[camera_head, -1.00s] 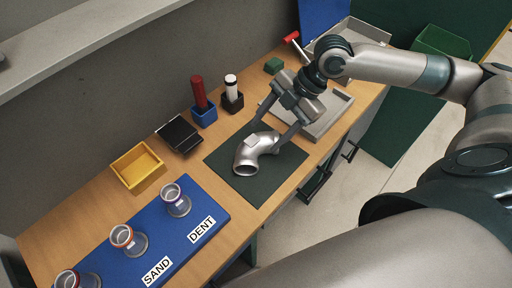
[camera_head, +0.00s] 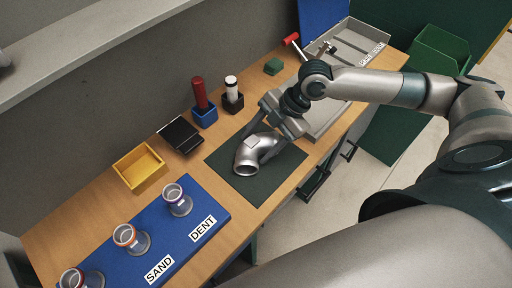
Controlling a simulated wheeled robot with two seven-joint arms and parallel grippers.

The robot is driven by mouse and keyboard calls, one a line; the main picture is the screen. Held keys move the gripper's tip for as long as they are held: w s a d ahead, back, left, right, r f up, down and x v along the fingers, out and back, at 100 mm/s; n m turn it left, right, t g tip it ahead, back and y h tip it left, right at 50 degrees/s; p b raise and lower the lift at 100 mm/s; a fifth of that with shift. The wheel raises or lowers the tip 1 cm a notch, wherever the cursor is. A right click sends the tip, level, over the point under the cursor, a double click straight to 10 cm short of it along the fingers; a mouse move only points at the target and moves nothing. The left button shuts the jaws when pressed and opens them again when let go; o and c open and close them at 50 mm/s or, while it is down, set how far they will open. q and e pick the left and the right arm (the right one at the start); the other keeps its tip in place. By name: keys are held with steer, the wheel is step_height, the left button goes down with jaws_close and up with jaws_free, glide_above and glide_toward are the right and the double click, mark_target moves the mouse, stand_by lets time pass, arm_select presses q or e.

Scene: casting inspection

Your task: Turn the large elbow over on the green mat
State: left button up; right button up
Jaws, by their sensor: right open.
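The large elbow (camera_head: 247,158) is a silver-grey curved pipe casting. It lies on the dark green mat (camera_head: 262,190) with one round open end facing the front left. My right gripper (camera_head: 264,141) is open and low over the elbow's far right part, its fingers reaching down around that end. One finger shows on the left side of the pipe; the other is partly hidden, and I cannot tell whether either touches the metal. My left gripper is out of the view.
A grey tray (camera_head: 334,121) stands right behind the mat. A blue board (camera_head: 208,213) with several ringed glass-like cups and labels lies at the front left. A yellow bin (camera_head: 139,170), a black box (camera_head: 181,134), and red (camera_head: 200,96) and white (camera_head: 232,88) markers in holders line the back.

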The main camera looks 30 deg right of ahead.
steer(key=shift+a+f, duration=0.15)
steer(key=shift+f, duration=0.1)
steer(key=shift+c, duration=0.4)
jaws_close()
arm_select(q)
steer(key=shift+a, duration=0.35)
arm_select(e)
steer(key=shift+w, duration=0.1)
steer(key=shift+r, duration=0.1)
